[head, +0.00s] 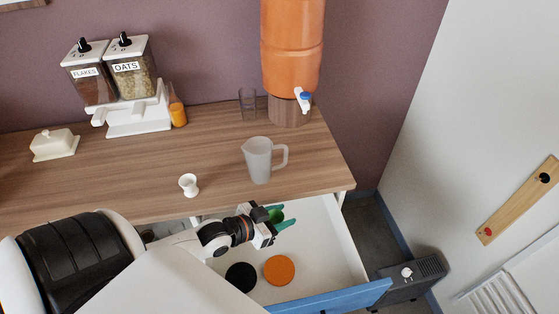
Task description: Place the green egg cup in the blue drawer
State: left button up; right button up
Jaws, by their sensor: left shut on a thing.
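The blue drawer (342,298) is pulled open below the counter, with a blue front and a white inside. My left gripper (279,216) is over the back part of the open drawer. It is shut on the green egg cup (277,216), which is small and partly hidden by the fingers. I cannot tell how far the cup is above the drawer floor. My right gripper is not in view.
A black disc (241,277) and an orange disc (279,270) lie in the drawer. A white egg cup (188,185) and a frosted jug (258,160) stand on the counter (220,160) near its edge. The drawer's right side is clear.

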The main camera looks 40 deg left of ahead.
pick_arm(q)
jog(key=b, duration=0.1)
send_over(281, 247)
notch_tip(281, 247, down, 10)
jog(key=shift+f, duration=0.1)
jog(key=shift+f+b, duration=0.4)
jog(key=shift+f, duration=1.45)
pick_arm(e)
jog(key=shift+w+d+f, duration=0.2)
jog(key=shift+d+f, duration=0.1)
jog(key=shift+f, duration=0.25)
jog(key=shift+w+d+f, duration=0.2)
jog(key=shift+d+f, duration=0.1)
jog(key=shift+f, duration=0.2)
pick_arm(q)
jog(key=shift+f, duration=0.15)
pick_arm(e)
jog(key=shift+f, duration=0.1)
pick_arm(q)
jog(key=o, duration=1)
jog(key=shift+c, duration=0.2)
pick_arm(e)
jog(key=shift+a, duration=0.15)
pick_arm(q)
jog(key=v, duration=1.2)
jog(key=shift+r+p, duration=0.25)
jog(key=shift+p, duration=0.05)
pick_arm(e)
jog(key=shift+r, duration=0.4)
